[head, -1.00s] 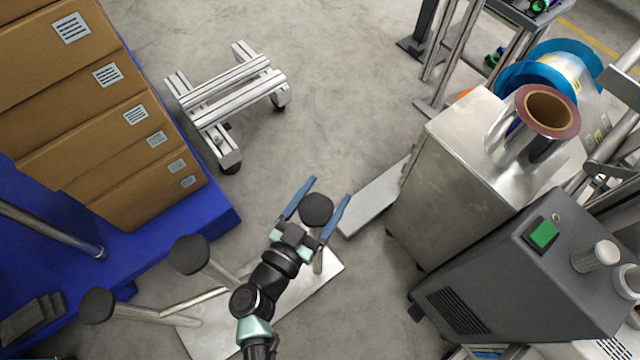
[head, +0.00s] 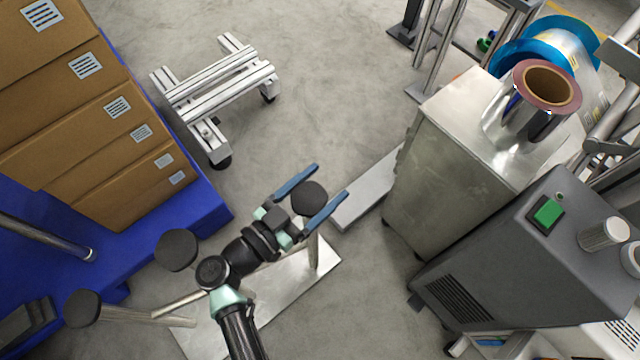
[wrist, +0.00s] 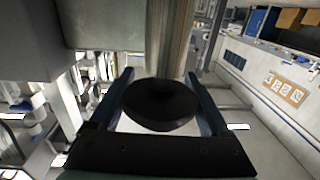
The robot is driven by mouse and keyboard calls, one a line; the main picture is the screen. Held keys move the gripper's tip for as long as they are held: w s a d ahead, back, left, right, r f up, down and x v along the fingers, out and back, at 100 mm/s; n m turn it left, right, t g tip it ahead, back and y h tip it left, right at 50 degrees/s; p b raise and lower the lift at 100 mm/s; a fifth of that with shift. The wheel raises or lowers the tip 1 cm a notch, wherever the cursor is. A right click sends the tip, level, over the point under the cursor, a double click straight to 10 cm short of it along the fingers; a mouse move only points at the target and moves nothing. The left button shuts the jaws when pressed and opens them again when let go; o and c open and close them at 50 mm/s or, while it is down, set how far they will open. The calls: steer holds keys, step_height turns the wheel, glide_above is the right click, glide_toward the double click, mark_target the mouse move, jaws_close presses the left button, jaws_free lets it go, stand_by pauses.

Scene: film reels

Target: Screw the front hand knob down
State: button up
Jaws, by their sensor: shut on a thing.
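Three round black knobs top metal posts. One black knob (head: 309,198) sits between the two blue fingers of my gripper (head: 330,180), which is shut on its sides. Its post (head: 314,258) rises from a bright metal base plate (head: 275,292). In the wrist view the held knob (wrist: 160,105) fills the space between the fingers. I cannot tell how far down it is screwed. The other two knobs, one (head: 176,250) left of my arm and one (head: 82,308) farther left, stand free.
A steel cabinet (head: 455,165) and a dark machine with a green button (head: 546,213) stand at right. Stacked cartons (head: 95,130) on a blue platform (head: 150,245) stand at left.

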steer(key=shift+w+r, duration=0.15)
steer(key=shift+r, duration=0.3)
steer(key=o, duration=1.2)
steer(key=shift+a+f, duration=0.1)
steer(key=shift+f, duration=0.1)
steer(key=v, duration=1.2)
steer(key=shift+s+a, duration=0.2)
steer(key=shift+s, duration=0.2)
